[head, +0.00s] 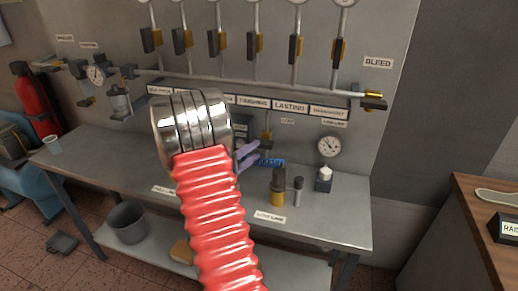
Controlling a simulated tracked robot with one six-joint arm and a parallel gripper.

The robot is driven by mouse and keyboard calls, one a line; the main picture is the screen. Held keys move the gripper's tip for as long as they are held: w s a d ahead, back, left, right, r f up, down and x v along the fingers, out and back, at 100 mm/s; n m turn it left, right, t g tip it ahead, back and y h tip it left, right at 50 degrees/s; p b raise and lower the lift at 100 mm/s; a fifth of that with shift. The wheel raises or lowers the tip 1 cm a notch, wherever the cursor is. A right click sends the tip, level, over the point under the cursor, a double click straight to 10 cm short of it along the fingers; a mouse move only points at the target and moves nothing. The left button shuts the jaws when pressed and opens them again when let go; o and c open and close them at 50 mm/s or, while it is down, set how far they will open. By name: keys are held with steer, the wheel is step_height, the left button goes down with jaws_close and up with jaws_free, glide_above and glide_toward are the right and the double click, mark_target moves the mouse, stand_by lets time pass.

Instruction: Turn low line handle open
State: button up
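My red ribbed arm with its metal collar covers the middle of the head view. The purple fingers of my gripper (247,156) show just right of the collar, partly hidden by it; their opening is not clear. A blue bar (269,162), perhaps the low line handle, lies just right of the fingers, low on the panel. I cannot tell whether they touch. A small label that seems to read LOW LINE (334,123) is above a round gauge (329,146).
The grey bench (345,225) carries a black and yellow cylinder (278,186), a slim grey post (298,190) and a dark block with a white top (323,180). Several valves line the panel above. A wooden counter (480,215) stands at right.

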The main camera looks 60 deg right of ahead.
mark_target(261, 147)
steer(key=shift+x, duration=1.8)
steer(key=shift+c, duration=0.4)
jaws_close()
